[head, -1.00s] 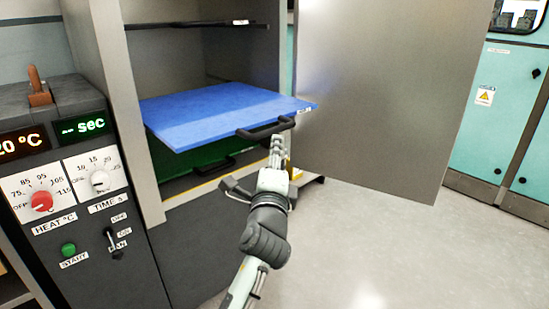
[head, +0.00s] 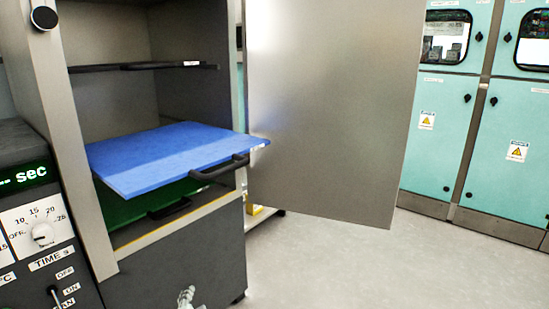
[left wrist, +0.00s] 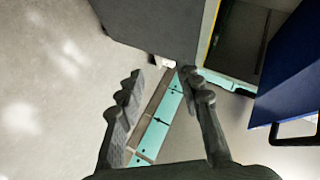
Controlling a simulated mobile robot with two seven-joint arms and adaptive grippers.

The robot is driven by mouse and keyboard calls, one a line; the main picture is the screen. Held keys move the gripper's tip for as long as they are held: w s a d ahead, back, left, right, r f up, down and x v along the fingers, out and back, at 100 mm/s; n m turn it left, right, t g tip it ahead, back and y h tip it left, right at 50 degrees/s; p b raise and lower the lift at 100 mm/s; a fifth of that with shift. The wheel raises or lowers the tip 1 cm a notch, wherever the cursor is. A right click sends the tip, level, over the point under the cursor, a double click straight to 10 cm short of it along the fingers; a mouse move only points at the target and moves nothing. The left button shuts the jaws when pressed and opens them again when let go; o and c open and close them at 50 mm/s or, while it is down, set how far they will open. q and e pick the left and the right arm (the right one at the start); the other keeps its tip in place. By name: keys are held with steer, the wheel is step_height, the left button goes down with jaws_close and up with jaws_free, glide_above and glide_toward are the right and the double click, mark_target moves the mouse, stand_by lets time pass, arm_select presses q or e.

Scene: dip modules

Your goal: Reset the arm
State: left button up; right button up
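My left gripper (head: 187,298) shows only its fingertips at the bottom edge of the head view, below and apart from the blue drawer's handle. In the left wrist view my left gripper (left wrist: 160,78) has its two fingers spread with nothing between them. The rest of the left arm is out of the head view. My right gripper is in neither view. The blue drawer (head: 165,158) is pulled partly out of the cabinet, with its black handle (head: 219,167) free; the drawer also shows at the right of the left wrist view (left wrist: 285,85).
The open cabinet door (head: 335,110) stands right of the drawer. A green drawer (head: 125,205) lies below the blue one. A control box with a time dial (head: 42,234) stands at left. Teal cabinets (head: 445,135) line the back right. Floor (head: 400,270) at right is clear.

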arm_select(q)
steer(key=s+a+f+n+g, duration=0.4)
steer(key=s+f, duration=0.7)
steer(key=s, duration=0.2)
steer(key=s+a+f+n+g+h, duration=0.1)
steer(key=s+a+f+n+g, duration=0.3)
steer(key=s+f, duration=0.7)
steer(key=shift+s+n+g, duration=0.6)
steer(key=shift+s+n, duration=0.1)
steer(key=shift+s, duration=0.15)
